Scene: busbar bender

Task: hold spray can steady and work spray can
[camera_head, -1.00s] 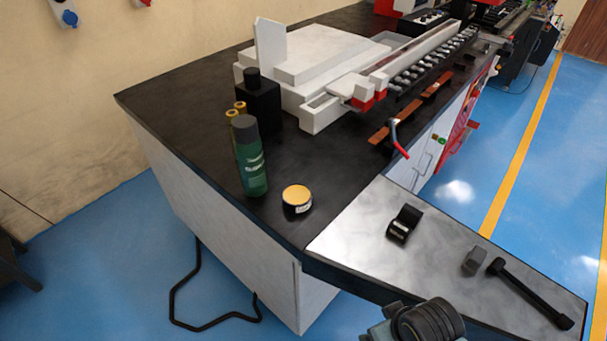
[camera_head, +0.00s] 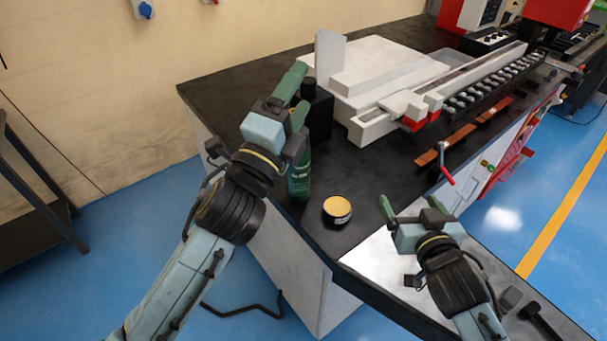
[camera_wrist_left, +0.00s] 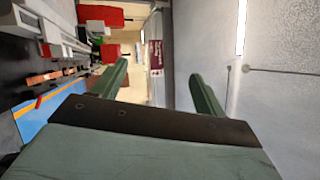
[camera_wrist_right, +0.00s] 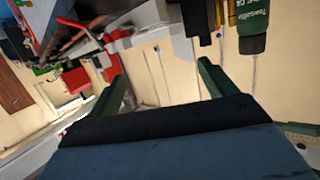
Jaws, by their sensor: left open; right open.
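The green spray can (camera_head: 299,182) stands upright near the left edge of the black bench. Its top is hidden in the head view behind my left gripper (camera_head: 294,97). The can also shows in the right wrist view (camera_wrist_right: 254,20), at the upper right, outside the fingers. My left gripper is open and empty; in the head view it overlaps the can's upper end, and I cannot tell whether it touches. My right gripper (camera_head: 411,207) is open and empty, to the right of the can and apart from it, over the bench's front part.
The white bender (camera_head: 375,75) takes up the back. A red-handled lever (camera_head: 446,172) sits at the bench's right edge.

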